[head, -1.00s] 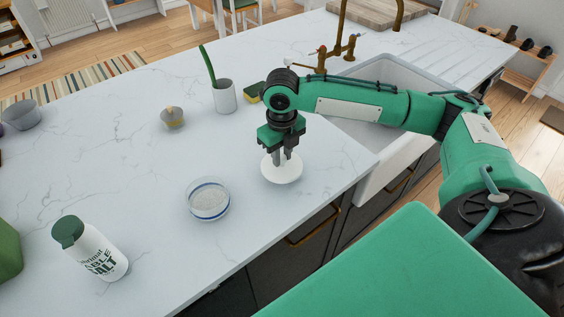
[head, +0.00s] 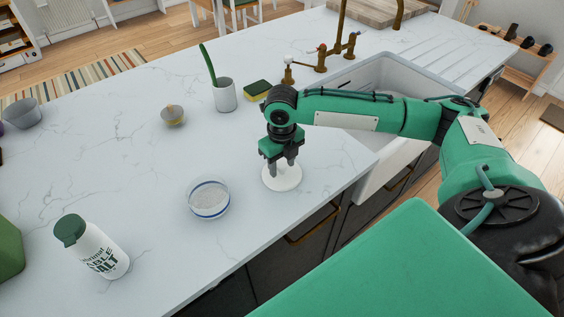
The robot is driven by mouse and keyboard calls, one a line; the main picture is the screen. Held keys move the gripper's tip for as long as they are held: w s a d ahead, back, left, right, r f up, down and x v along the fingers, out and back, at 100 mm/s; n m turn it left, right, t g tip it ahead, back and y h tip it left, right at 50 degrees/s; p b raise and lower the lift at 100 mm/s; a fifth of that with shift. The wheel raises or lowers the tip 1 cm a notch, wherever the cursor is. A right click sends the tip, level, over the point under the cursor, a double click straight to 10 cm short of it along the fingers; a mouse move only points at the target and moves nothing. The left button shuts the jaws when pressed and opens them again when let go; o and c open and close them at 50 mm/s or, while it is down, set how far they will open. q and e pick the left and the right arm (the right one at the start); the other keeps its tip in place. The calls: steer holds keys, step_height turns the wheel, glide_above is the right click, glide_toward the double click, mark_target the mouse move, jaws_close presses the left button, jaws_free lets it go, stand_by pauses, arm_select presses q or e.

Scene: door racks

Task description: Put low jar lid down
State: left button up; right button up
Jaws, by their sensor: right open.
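The white round jar lid (head: 284,180) lies on the marble countertop near its front edge, left of the sink. My right gripper (head: 283,166) is directly above the lid, pointing down, with its fingers apart. The fingertips are at the lid's middle; whether they touch it I cannot tell. A low glass jar (head: 209,199) with a blue band and pale contents stands open to the left of the lid. My left gripper is not in view.
A salt bottle (head: 93,246) stands at the front left. The sink (head: 385,80) is to the right. The counter's left middle is clear.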

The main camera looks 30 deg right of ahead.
mark_target(282, 166)
step_height(282, 166, up, 12)
steer(key=b, duration=0.1)
steer(key=shift+r+b, duration=0.15)
steer(key=shift+b, duration=0.25)
stand_by(0.5)
